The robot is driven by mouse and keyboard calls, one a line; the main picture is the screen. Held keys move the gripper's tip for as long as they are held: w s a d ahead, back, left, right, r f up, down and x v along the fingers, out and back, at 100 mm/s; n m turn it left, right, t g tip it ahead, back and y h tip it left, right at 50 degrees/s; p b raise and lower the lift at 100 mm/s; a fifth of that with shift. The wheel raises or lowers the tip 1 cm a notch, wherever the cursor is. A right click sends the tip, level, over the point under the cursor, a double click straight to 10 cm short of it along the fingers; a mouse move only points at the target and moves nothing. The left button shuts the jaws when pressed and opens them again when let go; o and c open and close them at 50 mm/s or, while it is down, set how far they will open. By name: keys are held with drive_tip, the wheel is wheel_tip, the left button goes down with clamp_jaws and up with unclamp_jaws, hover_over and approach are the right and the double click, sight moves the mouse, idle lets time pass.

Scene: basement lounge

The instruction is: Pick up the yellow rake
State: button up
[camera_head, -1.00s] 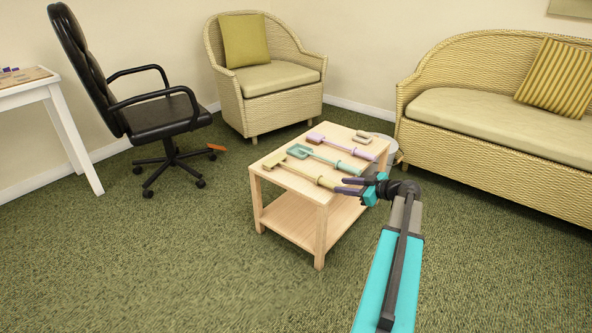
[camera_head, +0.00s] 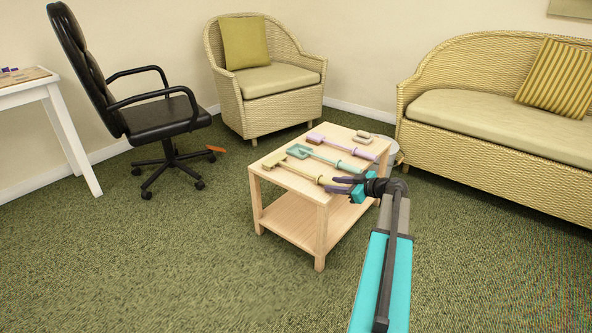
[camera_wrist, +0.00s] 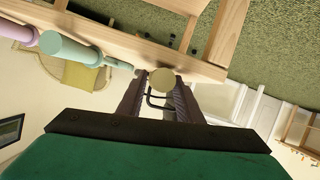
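The yellow rake (camera_head: 298,170) lies on the wooden table (camera_head: 294,189), along its near edge, with its head toward the left and its handle end toward my gripper. My gripper (camera_head: 338,184) is at the handle end, at the table's near right corner. In the wrist view the round handle end of the yellow rake (camera_wrist: 167,82) shows between the tips of my gripper's two dark fingers (camera_wrist: 160,92). The fingers are apart, with gaps visible beside the handle; I cannot tell whether either touches it.
A teal tool (camera_head: 328,157) and a purple tool (camera_head: 335,145) lie beside the rake, and a small beige block-like item (camera_head: 362,137) is behind them. A wicker armchair (camera_head: 265,85), a wicker sofa (camera_head: 490,150) and an office chair (camera_head: 155,118) stand around. The carpet in front is clear.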

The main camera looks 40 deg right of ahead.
idle(0.3)
drive_tip(key=c, duration=0.8)
drive_tip(key=shift+r, duration=0.2)
drive_tip(key=shift+r+p, duration=0.5)
drive_tip(key=shift+r, duration=0.05)
wheel_tip(320, 180, up, 3)
drive_tip(key=shift+s+f+p, duration=0.1)
drive_tip(key=shift+f+p, duration=0.1)
drive_tip(key=shift+p, duration=0.55)
drive_tip(key=s+a+p, duration=0.2)
drive_tip(key=s, duration=0.5)
drive_tip(key=s+a+p, duration=0.2)
drive_tip(key=s+a, duration=0.1)
drive_tip(key=s, duration=0.5)
drive_tip(key=shift+a+r, duration=0.15)
drive_tip(key=shift+r, duration=0.3)
